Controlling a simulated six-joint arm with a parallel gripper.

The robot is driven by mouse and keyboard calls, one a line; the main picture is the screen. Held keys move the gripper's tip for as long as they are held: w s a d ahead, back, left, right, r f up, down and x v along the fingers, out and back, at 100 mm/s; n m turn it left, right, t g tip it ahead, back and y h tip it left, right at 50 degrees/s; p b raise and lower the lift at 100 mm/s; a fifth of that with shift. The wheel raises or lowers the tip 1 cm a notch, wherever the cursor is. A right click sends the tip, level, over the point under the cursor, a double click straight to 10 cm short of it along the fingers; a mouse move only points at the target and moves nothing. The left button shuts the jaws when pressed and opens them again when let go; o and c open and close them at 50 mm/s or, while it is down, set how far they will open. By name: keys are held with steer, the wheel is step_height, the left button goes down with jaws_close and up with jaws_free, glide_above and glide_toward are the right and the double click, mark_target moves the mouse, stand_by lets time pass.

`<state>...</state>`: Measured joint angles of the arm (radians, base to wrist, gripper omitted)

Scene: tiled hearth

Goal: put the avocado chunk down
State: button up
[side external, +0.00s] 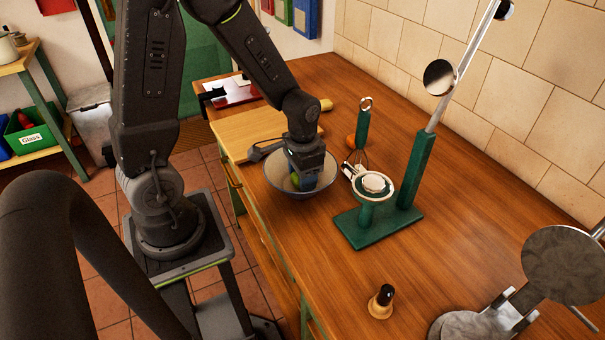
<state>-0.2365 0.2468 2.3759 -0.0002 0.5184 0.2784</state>
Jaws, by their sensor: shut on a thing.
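My gripper (303,178) points down into a grey bowl (328,180) on the wooden counter. A small green avocado chunk (295,179) shows at the gripper's lower end, inside the bowl's rim. My gripper is shut on the chunk. The fingertips and most of the chunk are hidden by the gripper body, so I cannot tell whether the chunk touches the bowl's bottom.
A green stand (405,190) with a tall metal rod is right of the bowl. A cutting board (250,130) lies behind left. A small dark-topped bell (382,301) and a metal press (490,318) are in front.

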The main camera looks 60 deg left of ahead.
steer(key=o, duration=0.6)
steer(key=shift+f, duration=0.1)
step_height(320, 180, up, 12)
steer(key=shift+s+d+r+t, duration=0.95)
steer(key=shift+s+d+r, duration=0.2)
steer(key=shift+s+r, duration=0.35)
steer(key=shift+s+d+r+t, duration=0.9)
steer(key=shift+s+d+r, duration=0.25)
steer(key=shift+s+r, duration=0.25)
steer(key=shift+s+d+r+t, duration=0.95)
steer(key=shift+s+d+r, duration=0.2)
steer(key=shift+s+r, duration=0.35)
steer(key=shift+f, duration=0.1)
